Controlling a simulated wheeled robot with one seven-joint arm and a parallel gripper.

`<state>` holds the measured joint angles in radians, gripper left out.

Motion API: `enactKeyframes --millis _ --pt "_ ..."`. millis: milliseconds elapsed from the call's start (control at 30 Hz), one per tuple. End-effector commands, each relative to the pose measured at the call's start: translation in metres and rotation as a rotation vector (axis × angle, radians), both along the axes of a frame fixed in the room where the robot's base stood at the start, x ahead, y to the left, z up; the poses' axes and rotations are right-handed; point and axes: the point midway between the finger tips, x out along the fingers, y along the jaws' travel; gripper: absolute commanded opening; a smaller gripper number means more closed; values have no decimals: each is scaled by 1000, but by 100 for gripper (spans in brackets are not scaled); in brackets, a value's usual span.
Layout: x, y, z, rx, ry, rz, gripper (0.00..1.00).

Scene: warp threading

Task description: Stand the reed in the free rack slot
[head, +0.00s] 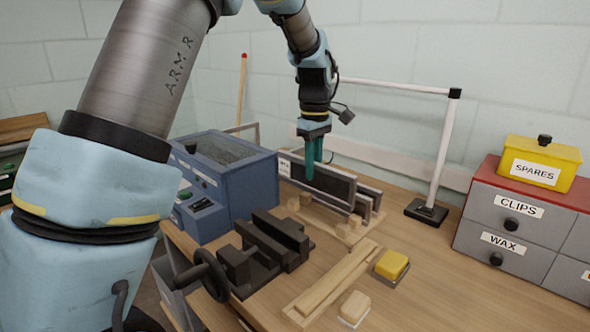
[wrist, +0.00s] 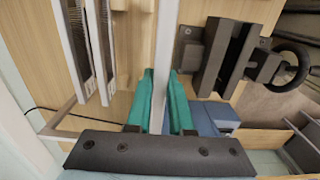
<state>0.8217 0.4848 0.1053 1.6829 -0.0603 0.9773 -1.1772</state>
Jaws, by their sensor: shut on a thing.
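My gripper (head: 313,160) has teal fingers pointing down, shut on the top edge of a reed. The held reed (head: 330,183) is a dark panel in a light frame with a white label at its left end, standing upright. In the wrist view the held reed (wrist: 162,60) is a pale strip seen edge-on between the fingertips (wrist: 160,95). The wooden rack (head: 350,232) is below it, and other reeds (head: 371,192) stand behind. Two of those reeds (wrist: 103,45) show left of the held one in the wrist view. Whether its lower edge touches the rack is hidden.
A blue machine (head: 235,180) stands left of the reeds, with a dark vise (head: 265,255) in front. A white post (head: 443,150) rises at the right. Wooden strips (head: 335,280), a yellow block (head: 391,264) and grey drawers (head: 500,220) are nearby.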

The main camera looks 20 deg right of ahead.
Motion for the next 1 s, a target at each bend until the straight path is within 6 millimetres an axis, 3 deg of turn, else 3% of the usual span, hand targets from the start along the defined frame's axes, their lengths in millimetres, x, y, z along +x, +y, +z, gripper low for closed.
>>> enactKeyframes --millis 100,300,667,1000 --pt "19 -25 -12 2 0 -2 0" --pt "35 -46 -26 0 -2 -4 0" --pt "37 -49 -40 0 -1 -4 0" --pt "37 -49 -65 0 -1 -5 0"
